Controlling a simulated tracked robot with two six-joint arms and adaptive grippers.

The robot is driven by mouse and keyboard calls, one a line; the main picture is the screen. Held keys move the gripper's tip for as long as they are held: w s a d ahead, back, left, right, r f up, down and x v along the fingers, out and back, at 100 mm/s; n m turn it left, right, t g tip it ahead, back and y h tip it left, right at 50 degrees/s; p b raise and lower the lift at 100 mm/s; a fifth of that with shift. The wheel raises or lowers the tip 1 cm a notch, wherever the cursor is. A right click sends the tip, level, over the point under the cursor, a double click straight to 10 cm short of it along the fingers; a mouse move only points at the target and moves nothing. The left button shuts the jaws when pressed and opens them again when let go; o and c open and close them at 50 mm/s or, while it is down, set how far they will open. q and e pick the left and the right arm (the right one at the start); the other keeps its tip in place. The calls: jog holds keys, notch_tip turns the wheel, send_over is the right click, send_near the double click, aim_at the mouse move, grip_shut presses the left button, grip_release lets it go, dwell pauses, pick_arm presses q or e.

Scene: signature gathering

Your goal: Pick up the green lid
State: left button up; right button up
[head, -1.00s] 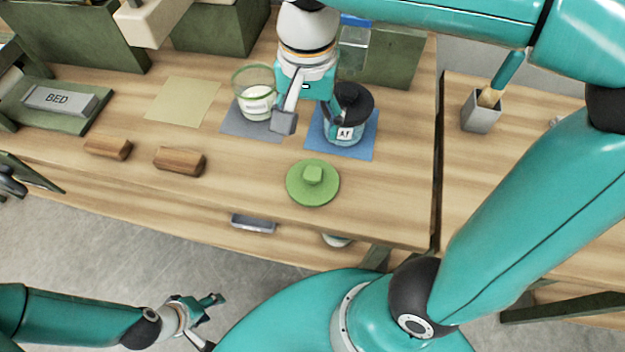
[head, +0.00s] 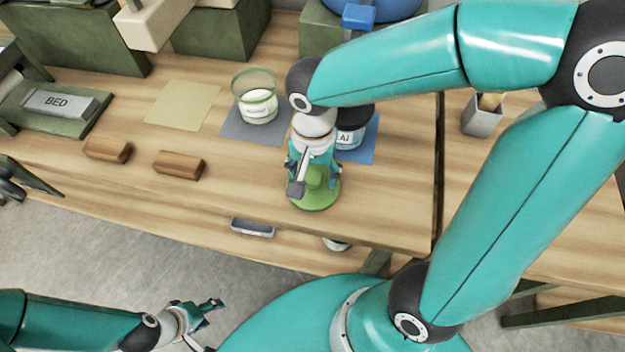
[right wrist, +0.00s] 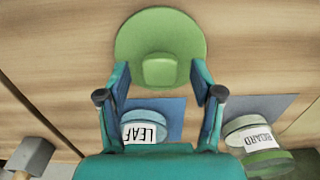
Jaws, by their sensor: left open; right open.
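The green lid (head: 318,198), a round disc with a block-shaped knob, lies flat on the wooden table near its front edge. In the right wrist view the lid (right wrist: 160,30) lies beyond the fingertips, with its knob between their lines. My right gripper (head: 313,185) is open above the lid, pointing down and partly hiding it in the head view. In the right wrist view my right gripper (right wrist: 159,92) shows two spread fingers with nothing between them. My left gripper (head: 205,322) is open and empty, low at the bottom left, away from the table.
A glass jar with a green rim (head: 256,98) stands on a grey mat. Two brown wooden blocks (head: 180,165) lie left of the lid. Table between them is clear.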

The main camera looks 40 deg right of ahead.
jog(key=shift+f, duration=0.8)
jog(key=c, duration=1)
jog(key=shift+r, duration=0.2)
